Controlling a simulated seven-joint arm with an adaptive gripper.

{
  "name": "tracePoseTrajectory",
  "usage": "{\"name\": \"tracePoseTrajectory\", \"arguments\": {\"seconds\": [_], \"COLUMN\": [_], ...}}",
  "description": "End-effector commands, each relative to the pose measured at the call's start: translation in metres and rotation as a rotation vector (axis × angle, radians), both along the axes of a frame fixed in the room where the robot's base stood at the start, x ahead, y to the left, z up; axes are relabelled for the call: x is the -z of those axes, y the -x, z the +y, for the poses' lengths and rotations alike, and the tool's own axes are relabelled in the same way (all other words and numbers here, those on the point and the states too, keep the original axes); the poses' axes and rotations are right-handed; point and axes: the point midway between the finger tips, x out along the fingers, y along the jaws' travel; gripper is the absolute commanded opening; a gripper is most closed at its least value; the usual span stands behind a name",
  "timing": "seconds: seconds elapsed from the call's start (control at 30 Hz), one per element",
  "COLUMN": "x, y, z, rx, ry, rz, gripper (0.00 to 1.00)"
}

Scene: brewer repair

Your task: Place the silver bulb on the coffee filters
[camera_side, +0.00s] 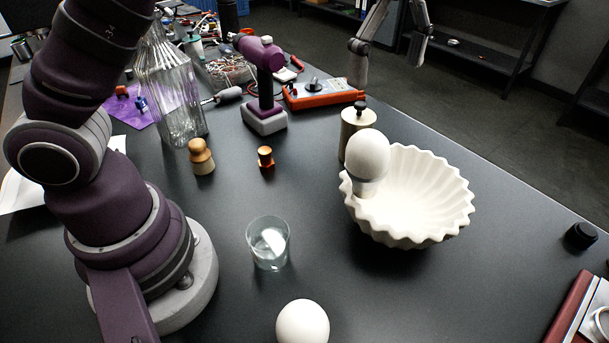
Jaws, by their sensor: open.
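The coffee filters (430,205) are a white fluted bowl shape on the dark table, right of centre. A pale, whitish-grey bulb (367,155) with a short base stands nearly upright at their left inner edge, base down. It appears to rest on the filters; the exact contact is hard to see. A second, white rounded bulb-like object (303,322) is cut off by the bottom edge. Both look pale, so I cannot tell surely which is the silver one. My gripper (388,64) is open and empty at the top, apart from the bulb and filters.
A metal canister (357,125) stands close behind the bulb. A clear glass (268,245), wooden figure (201,157) and small copper piece (265,158) stand to the left. A glass decanter (175,90) and orange meter (322,94) are behind. A black knob (581,235) sits at right.

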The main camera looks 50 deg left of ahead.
Motion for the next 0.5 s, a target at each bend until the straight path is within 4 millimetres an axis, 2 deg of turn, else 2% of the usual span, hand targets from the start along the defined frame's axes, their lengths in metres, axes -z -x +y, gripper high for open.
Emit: {"name": "tracePoseTrajectory", "arguments": {"seconds": [0.17, 0.27, 0.37, 0.5], "x": [-0.010, -0.017, -0.027, -0.031], "y": [0.001, 0.003, 0.011, 0.040], "z": [0.000, 0.008, 0.029, 0.064], "rx": [0.003, 0.063, 0.251, 0.643], "ry": [-0.001, 0.004, 0.006, -0.040], "rz": [-0.002, -0.021, -0.084, -0.212], "gripper": [0.85, 0.85, 0.85, 0.85]}}
